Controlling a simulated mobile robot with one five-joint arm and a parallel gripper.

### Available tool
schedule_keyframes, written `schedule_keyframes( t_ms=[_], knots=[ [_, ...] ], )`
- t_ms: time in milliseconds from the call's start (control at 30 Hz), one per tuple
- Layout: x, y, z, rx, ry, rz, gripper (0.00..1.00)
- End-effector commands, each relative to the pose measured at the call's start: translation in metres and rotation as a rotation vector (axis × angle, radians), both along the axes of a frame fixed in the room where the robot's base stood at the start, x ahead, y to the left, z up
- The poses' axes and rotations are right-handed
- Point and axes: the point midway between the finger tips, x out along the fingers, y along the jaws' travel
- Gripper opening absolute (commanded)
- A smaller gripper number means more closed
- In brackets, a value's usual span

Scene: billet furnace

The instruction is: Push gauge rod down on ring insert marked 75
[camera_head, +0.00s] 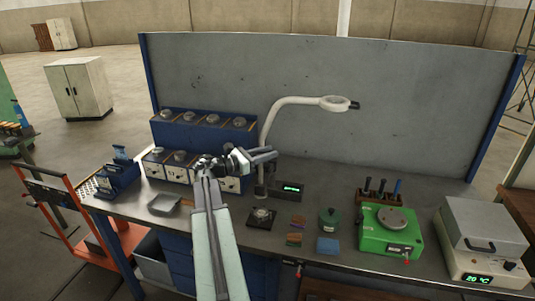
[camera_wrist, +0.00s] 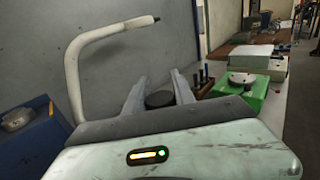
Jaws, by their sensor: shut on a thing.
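A blue two-step rack (camera_head: 205,133) carries round metal pieces on top and cream-fronted units below. My arm hides part of the lower row. Any ring inserts are too small to identify, and no mark 75 is readable.
A white lamp (camera_head: 298,101) arches over the bench. A black-based metal fixture (camera_head: 262,215) stands right of my arm, near a small green-lit display (camera_head: 290,187). A green machine (camera_head: 388,236) and a grey heater (camera_head: 483,243) stand right.

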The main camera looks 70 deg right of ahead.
Motion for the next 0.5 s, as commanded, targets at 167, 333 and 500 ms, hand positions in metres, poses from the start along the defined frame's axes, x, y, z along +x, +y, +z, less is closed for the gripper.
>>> schedule_keyframes(
  t_ms=[167, 333, 500],
  knots=[
    [0.000, 0.000, -0.006, -0.001, 0.001, 0.001, 0.00],
    [0.000, 0.000, -0.034, 0.001, 0.001, 0.001, 0.00],
    [0.000, 0.000, -0.073, 0.001, 0.001, 0.001, 0.00]
  ],
)
